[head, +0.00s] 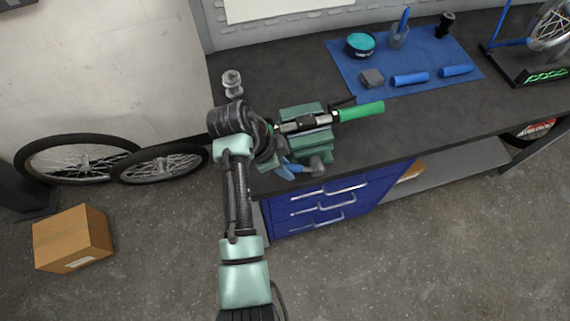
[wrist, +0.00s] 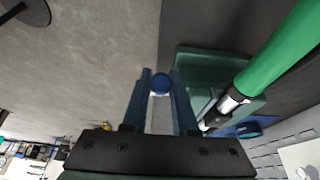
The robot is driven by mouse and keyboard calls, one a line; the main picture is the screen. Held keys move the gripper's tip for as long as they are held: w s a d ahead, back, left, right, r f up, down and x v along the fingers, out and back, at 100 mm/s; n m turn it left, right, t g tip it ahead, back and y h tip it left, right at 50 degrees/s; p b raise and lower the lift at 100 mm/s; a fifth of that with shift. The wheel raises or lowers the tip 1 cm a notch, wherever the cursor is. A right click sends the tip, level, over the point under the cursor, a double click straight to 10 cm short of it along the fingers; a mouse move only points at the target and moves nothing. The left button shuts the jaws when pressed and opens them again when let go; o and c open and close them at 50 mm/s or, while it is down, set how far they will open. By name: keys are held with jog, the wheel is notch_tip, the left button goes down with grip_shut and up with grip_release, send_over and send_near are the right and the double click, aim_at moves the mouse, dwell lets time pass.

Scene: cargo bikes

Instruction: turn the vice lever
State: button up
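The green vice (head: 318,150) stands at the front edge of the dark workbench and clamps a bar with a green grip (head: 362,111). It also shows in the wrist view (wrist: 208,70), with the green grip (wrist: 282,48) at the right. My gripper (head: 290,170) is at the front left of the vice, low beside its screw end (head: 317,166). In the wrist view, the lever's round blue end (wrist: 160,83) sits between my fingertips (wrist: 160,78), which are a small gap apart and appear to touch it on both sides. In the head view my arm and wrist hide most of the lever.
A blue mat (head: 432,60) with a teal-topped tin (head: 360,44), blue rolls and small tools lies on the bench behind. Blue drawers (head: 325,203) are below the vice. Two wheels (head: 75,160) and a cardboard box (head: 73,238) stand at the left. The floor in front is clear.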

grip_shut()
dwell(1.0)
